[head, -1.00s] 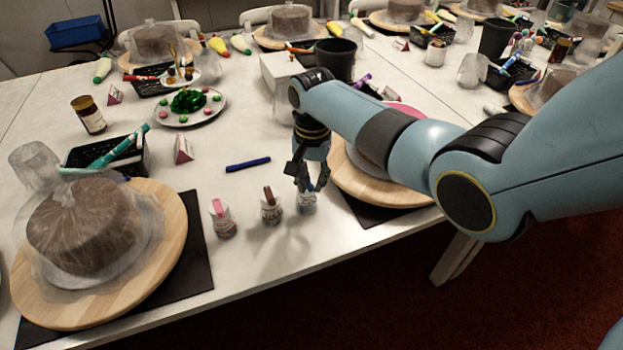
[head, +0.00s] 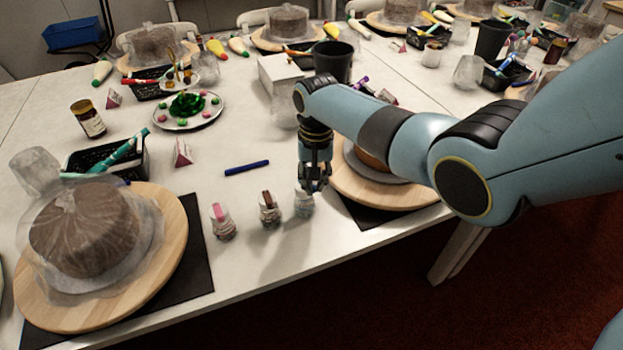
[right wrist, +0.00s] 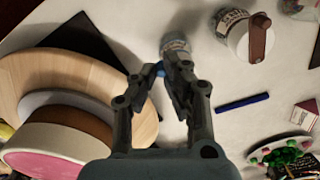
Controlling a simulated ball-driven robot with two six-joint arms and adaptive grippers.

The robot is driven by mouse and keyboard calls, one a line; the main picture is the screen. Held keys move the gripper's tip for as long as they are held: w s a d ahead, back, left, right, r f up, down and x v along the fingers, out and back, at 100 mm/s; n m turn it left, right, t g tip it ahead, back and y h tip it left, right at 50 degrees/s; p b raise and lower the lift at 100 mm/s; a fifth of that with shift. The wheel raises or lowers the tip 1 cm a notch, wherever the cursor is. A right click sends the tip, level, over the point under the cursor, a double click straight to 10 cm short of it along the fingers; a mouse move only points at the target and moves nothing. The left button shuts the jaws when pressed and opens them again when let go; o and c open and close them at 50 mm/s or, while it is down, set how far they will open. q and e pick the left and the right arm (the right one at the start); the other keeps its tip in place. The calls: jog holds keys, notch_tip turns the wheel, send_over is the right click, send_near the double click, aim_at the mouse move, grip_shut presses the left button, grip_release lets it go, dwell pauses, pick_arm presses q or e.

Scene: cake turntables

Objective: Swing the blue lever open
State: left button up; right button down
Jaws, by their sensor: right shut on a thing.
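Three small jars stand in a row near the table's front edge. The rightmost one, the clear jar (head: 303,204), is partly covered by my right gripper (head: 314,184) in the head view. In the right wrist view the same jar (right wrist: 176,47) stands just beyond the fingertips. A bit of the blue lever (right wrist: 160,69) shows between the fingertips of my right gripper (right wrist: 167,72), which is shut on it. Most of the lever is hidden, so I cannot tell its angle. My left gripper is not in view.
The jar with a brown lever (head: 269,210) and the jar with a pink lever (head: 222,222) stand to the left. A blue pen (head: 247,167) lies behind them. A wooden turntable (head: 350,182) is close on the right. The table between pen and left mat is clear.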

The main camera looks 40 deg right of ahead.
jog(key=shift+w+d+n+b, duration=0.4)
jog(key=shift+w+d+n, duration=0.3)
jog(key=shift+n, duration=1.85)
jog(key=shift+w+d+n+b, duration=0.35)
jog(key=shift+w+d+n, duration=0.3)
jog(key=shift+n, duration=1.95)
jog(key=shift+w+d+n+b, duration=0.4)
jog(key=shift+w+d+n, duration=0.25)
jog(key=shift+n, duration=1.9)
jog(key=shift+w+a, duration=0.1)
jog(key=shift+w, duration=0.05)
jog(key=c, duration=1.4)
grip_release()
notch_tip(320, 180, up, 12)
jog(key=shift+f, duration=0.1)
